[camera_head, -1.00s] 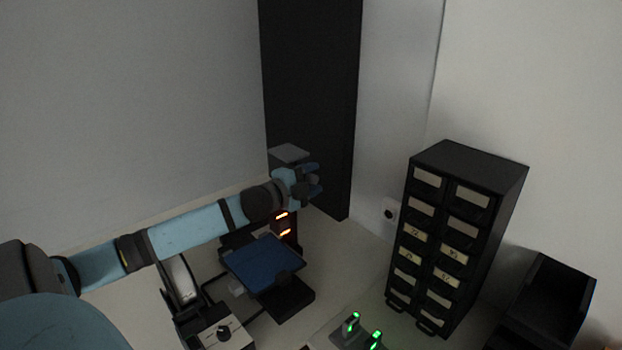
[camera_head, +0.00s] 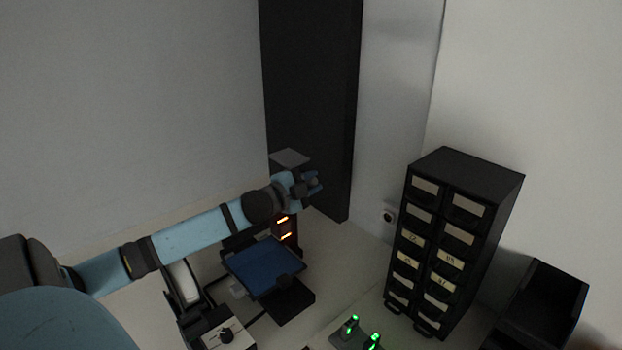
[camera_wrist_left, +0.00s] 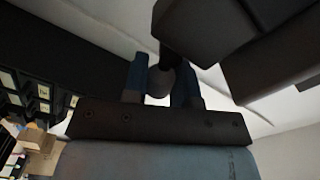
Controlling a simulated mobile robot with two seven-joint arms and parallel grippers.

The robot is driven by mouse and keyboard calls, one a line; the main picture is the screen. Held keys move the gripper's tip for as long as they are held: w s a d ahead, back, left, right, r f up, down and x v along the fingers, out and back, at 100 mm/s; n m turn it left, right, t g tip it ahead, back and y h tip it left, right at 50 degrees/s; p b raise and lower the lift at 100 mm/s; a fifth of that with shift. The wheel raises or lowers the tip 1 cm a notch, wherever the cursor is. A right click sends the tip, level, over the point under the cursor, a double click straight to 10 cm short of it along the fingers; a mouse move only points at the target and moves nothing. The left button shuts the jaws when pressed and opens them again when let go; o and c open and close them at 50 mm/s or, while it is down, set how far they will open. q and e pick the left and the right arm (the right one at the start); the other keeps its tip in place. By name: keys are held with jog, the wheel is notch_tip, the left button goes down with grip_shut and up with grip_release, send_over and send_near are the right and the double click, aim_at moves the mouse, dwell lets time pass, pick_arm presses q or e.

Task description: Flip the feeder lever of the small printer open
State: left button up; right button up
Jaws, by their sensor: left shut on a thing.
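The small printer has a blue bed (camera_head: 265,268), a dark upright with orange lights (camera_head: 283,228) and a grey top block (camera_head: 290,158). My left gripper (camera_head: 315,184) is beside the upright, just below and right of the top block. In the left wrist view, its two blue fingers (camera_wrist_left: 160,85) are closed around a small rounded grey piece, which appears to be the feeder lever (camera_wrist_left: 159,80). A dark block of the printer (camera_wrist_left: 205,28) is close in front of the fingers. In the head view the lever is hidden by the gripper. My right gripper is out of view.
A black drawer cabinet (camera_head: 456,240) stands to the right, with a black open bin (camera_head: 543,305) beyond it. A small device with green lights (camera_head: 358,332) is at the front. A dark tall panel (camera_head: 312,100) rises behind the printer.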

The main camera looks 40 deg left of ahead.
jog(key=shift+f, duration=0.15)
pick_arm(q)
jog(key=o, duration=0.9)
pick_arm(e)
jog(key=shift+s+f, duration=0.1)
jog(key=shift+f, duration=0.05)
pick_arm(q)
jog(key=shift+s, duration=0.15)
jog(key=shift+s+f, duration=0.1)
jog(key=shift+s, duration=0.2)
jog(key=shift+s+a+b, duration=0.2)
jog(key=shift+s+b, duration=0.1)
jog(key=shift+s, duration=1.85)
jog(key=shift+s+a+b, duration=0.25)
jog(key=shift+s+b, duration=0.05)
jog(key=shift+s, duration=1.85)
jog(key=shift+s+a+b, duration=0.2)
jog(key=shift+s+b, duration=0.1)
jog(key=shift+s, duration=1.85)
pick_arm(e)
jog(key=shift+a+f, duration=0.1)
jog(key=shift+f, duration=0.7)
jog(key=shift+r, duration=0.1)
